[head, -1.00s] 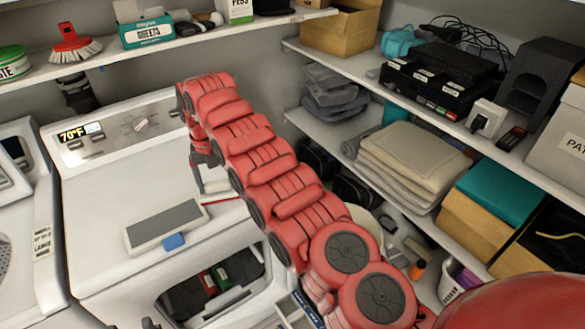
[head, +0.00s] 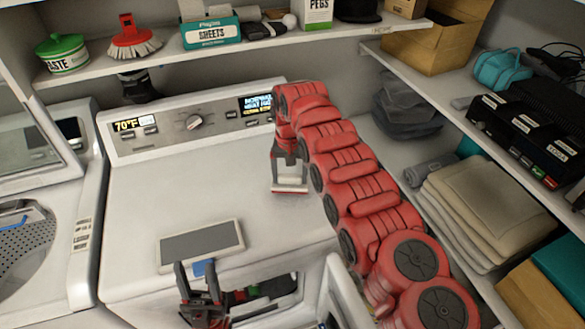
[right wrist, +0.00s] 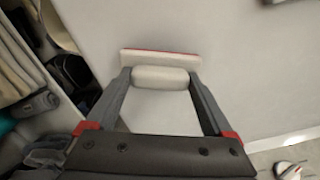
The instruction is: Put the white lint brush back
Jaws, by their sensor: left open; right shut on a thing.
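The white lint brush (head: 290,184) has a white pad with a thin red edge. My right gripper (head: 289,160) is shut on it above the right part of the white machine's top (head: 270,222); I cannot tell whether the brush touches that top. In the right wrist view the brush's white pad (right wrist: 165,57) shows beyond the fingertips, and its rounded white part sits between the two fingers of the gripper (right wrist: 160,78). My left gripper (head: 200,280) is open and empty at the bottom of the head view, in front of the machine's front edge.
An upper shelf (head: 190,62) holds a red brush (head: 133,42), a green tin (head: 62,53) and a sheets box (head: 210,33). Right shelves hold folded towels (head: 485,210). An open door (head: 345,290) stands below.

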